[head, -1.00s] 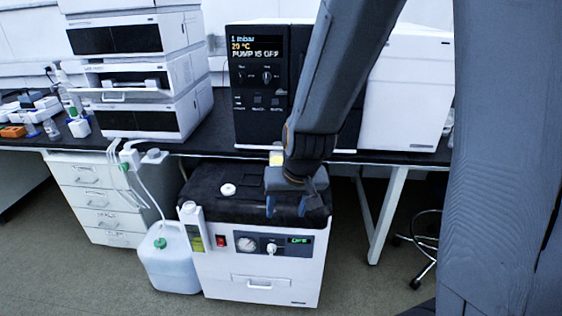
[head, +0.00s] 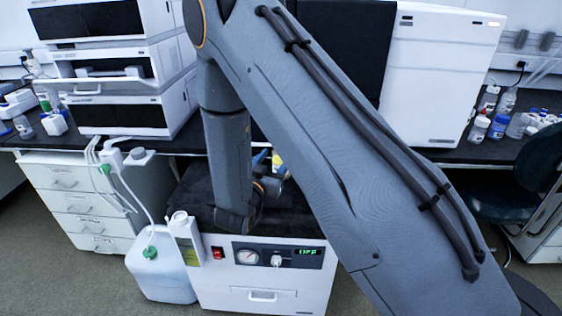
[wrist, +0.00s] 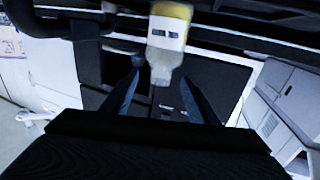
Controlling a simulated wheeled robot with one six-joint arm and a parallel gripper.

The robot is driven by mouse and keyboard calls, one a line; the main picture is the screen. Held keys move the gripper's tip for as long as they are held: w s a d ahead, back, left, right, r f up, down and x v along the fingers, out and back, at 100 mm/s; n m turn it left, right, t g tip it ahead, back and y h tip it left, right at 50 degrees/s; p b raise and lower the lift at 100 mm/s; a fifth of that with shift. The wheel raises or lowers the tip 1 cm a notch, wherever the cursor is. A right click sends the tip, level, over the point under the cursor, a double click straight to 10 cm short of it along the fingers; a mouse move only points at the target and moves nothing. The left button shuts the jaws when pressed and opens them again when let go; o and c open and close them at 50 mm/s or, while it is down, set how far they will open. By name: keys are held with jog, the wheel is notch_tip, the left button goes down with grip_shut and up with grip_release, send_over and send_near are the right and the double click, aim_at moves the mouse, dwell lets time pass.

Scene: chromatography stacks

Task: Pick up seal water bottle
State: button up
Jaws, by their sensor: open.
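In the wrist view, a bottle (wrist: 166,37) shows a yellow part at the top, a white label with dark marks, and a clear narrower part pointing down. I take it for the seal water bottle. My gripper (wrist: 163,92) is open, with two dark-blue fingers spread to either side of the bottle's narrow end; neither visibly touches it. In the head view, a bit of yellow and white (head: 277,161) beside my arm, near the bench edge, may be the same bottle. My gripper is mostly hidden there behind my arm.
The white pump cabinet (head: 268,288) with a dark top stands below the black bench. A jug (head: 160,270) with a tube stands at its left. Stacked instruments (head: 110,60) and a large white instrument (head: 440,80) stand on the bench. Small bottles (head: 497,126) stand at right.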

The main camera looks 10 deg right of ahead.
jog(key=shift+r+p+x, duration=0.2)
jog(key=shift+p+x, duration=0.35)
jog(key=shift+x, duration=2.85)
jog(key=shift+w+a, duration=0.1)
jog(key=shift+a, duration=0.1)
grip_shut()
